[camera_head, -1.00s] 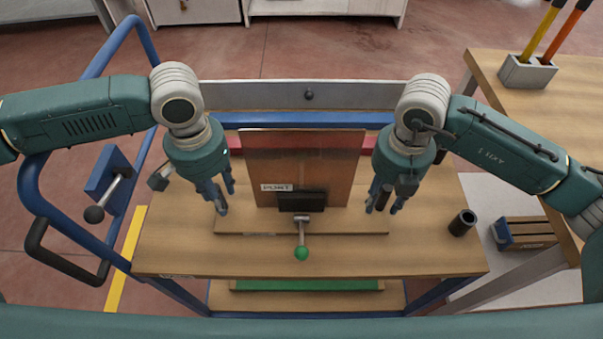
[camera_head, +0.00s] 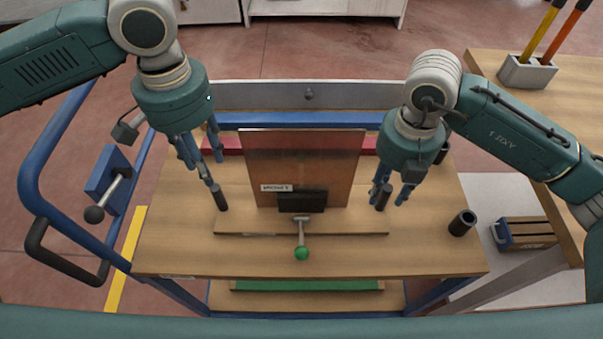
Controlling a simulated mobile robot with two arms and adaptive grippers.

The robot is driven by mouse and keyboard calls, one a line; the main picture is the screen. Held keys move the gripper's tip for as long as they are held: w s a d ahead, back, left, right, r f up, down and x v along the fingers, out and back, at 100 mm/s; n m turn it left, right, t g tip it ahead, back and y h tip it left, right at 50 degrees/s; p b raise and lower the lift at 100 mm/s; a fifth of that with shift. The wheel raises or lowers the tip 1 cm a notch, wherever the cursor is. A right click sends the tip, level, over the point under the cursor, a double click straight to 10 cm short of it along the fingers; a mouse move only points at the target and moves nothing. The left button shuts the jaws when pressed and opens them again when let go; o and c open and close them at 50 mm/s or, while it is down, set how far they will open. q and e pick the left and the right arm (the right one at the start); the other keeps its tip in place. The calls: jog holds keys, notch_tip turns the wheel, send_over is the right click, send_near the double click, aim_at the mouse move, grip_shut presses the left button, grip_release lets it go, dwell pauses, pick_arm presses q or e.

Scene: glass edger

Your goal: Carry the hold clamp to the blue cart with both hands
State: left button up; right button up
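The hold clamp has a wooden base board (camera_head: 340,226), an upright brown panel (camera_head: 330,165) with a small label, a black jaw (camera_head: 302,202) and a lever with a green knob.
A black hollow cylinder (camera_head: 462,222) stands right of the clamp. The blue push handle (camera_head: 45,150) is at the left. At right are another wooden table (camera_head: 570,100) with a grey block (camera_head: 526,72) and a small crate (camera_head: 523,234). The cart top's front is clear.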

notch_tip(320, 180, up, 8)
jog(key=shift+r, duration=0.1)
jog(key=shift+s, duration=0.1)
dwell(0.6)
